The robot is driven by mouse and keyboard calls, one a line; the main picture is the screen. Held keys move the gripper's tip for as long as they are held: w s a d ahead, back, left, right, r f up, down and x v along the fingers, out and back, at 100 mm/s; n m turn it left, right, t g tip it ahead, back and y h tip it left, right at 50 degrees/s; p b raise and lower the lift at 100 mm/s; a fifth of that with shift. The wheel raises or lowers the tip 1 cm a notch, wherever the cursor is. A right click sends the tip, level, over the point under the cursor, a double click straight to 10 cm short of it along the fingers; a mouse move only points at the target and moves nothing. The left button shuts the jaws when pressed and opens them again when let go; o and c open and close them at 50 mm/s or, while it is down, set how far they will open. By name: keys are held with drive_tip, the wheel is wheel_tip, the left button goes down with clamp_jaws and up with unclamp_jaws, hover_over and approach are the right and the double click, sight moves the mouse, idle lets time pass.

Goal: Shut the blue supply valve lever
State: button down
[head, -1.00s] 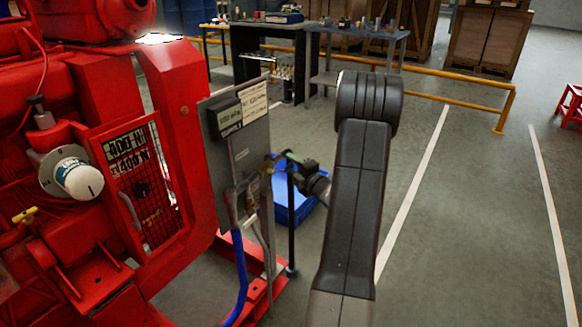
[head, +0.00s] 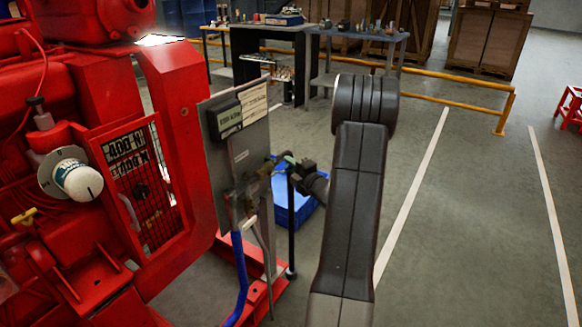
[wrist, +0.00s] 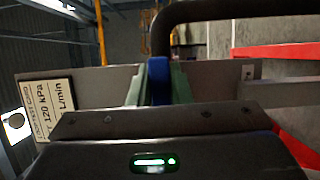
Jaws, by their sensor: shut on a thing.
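The blue supply valve lever (wrist: 158,78) stands upright between the two green-grey fingers of my gripper (wrist: 157,88) in the wrist view. The fingers are shut on it from both sides. In the head view my gripper (head: 281,162) reaches to the right edge of the grey upright panel (head: 242,150), by the valve fittings. There the lever itself is hidden or too small to make out. A blue hose (head: 240,275) runs down below the panel.
The red pumpset (head: 180,130) fills the left side, close to the panel. A blue bin (head: 296,208) sits on the floor behind my gripper. A yellow rail (head: 450,85) and a workbench (head: 345,36) stand farther back. The floor on the right is open.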

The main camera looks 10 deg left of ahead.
sight(287, 167)
drive_tip(key=n+b, duration=0.1)
drive_tip(key=r+n+y+b, duration=0.1)
drive_tip(key=n, duration=0.1)
drive_tip(key=r+n+t+b, duration=0.1)
drive_tip(key=shift+s+a+r+n+y, duration=0.1)
drive_tip(key=shift+s+r+n+y, duration=0.2)
drive_tip(key=shift+s+n, duration=0.1)
drive_tip(key=n+y+b, duration=0.1)
drive_tip(key=n, duration=0.1)
drive_tip(key=s+r+n+b, duration=0.1)
drive_tip(key=r+n+y+b, duration=0.1)
drive_tip(key=n, duration=0.1)
drive_tip(key=shift+s+a+n+g+y, duration=0.25)
drive_tip(key=shift+a+n+g+y, duration=0.05)
drive_tip(key=shift+g, duration=0.1)
drive_tip(key=shift+s+a+r+n+g+y+b, duration=0.3)
drive_tip(key=shift+s+n+g+y+b, duration=0.35)
drive_tip(key=shift+n, duration=1.15)
drive_tip(key=shift+s+a+r+n+g+y+b, duration=0.15)
drive_tip(key=shift+s+r+n+g+y+b, duration=0.35)
drive_tip(key=shift+n, duration=1.3)
drive_tip(key=shift+s+a+r+n+g+y+b, duration=0.25)
drive_tip(key=shift+s+n+g+y+b, duration=0.45)
drive_tip(key=shift+n, duration=1.1)
drive_tip(key=shift+s+g, duration=0.25)
drive_tip(key=c, duration=1.3)
unclamp_jaws()
